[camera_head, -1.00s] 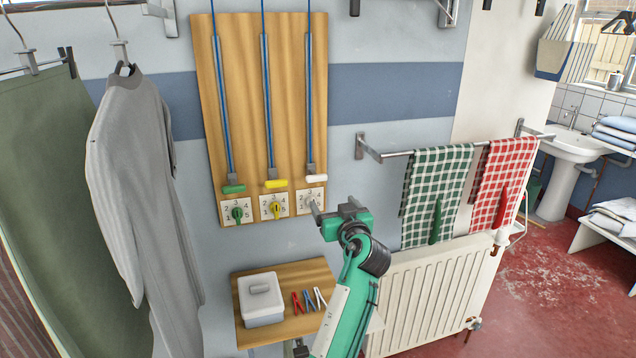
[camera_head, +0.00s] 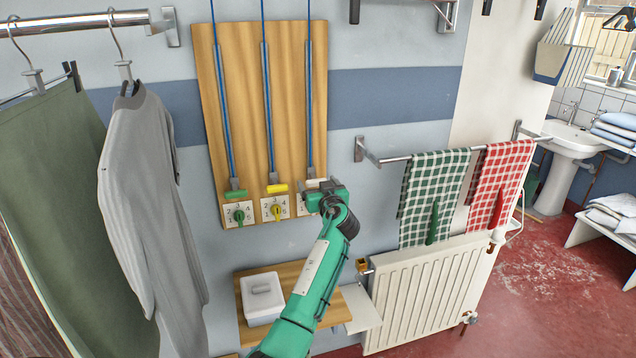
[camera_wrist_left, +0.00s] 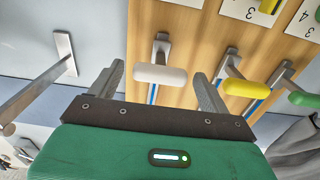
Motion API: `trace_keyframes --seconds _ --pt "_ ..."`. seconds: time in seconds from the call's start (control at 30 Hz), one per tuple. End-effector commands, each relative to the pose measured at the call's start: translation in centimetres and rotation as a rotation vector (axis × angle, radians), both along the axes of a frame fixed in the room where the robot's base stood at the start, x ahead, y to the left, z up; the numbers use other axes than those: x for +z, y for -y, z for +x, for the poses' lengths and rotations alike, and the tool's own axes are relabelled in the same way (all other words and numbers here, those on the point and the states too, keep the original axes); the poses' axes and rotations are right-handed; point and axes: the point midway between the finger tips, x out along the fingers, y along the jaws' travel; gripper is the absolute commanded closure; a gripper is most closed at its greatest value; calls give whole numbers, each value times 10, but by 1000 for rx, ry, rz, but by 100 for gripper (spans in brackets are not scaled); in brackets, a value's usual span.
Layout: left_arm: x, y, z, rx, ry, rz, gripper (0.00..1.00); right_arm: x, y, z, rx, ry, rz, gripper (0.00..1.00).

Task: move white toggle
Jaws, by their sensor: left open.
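The white toggle (camera_head: 312,183) is a rounded bar at the lower end of the right-hand blue rod on the wooden board (camera_head: 289,100). My left gripper (camera_head: 320,190) is in front of it and partly hides it and the dial below. In the left wrist view the white toggle (camera_wrist_left: 160,75) shows between the two open fingers of my left gripper (camera_wrist_left: 158,88), just beyond the palm. I see no finger pressed on it. My right gripper is not in view.
A yellow toggle (camera_head: 277,188) and a green toggle (camera_head: 236,194) sit left of the white one, with numbered dials below. A towel rail (camera_head: 395,156) with checked cloths is to the right. A shelf with a white box (camera_head: 262,298) is below.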

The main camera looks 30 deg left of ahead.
Motion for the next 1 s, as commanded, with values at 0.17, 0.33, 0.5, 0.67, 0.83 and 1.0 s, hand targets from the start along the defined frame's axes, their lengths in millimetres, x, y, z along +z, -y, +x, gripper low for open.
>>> trace_keyframes --seconds 0.17,0.33,0.5,0.67,0.83,1.0 --pt "-1 -1 1 0 -1 -1 20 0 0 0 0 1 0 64" --pt "-1 -1 1 0 -1 -1 34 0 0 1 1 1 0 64" --pt "-1 -1 1 0 -1 -1 67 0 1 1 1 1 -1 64" --pt "0 -1 1 0 -1 -1 83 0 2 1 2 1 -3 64" --pt "11 0 1 -1 4 -2 83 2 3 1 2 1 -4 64" --pt "45 -1 1 -1 10 1 83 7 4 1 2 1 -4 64"
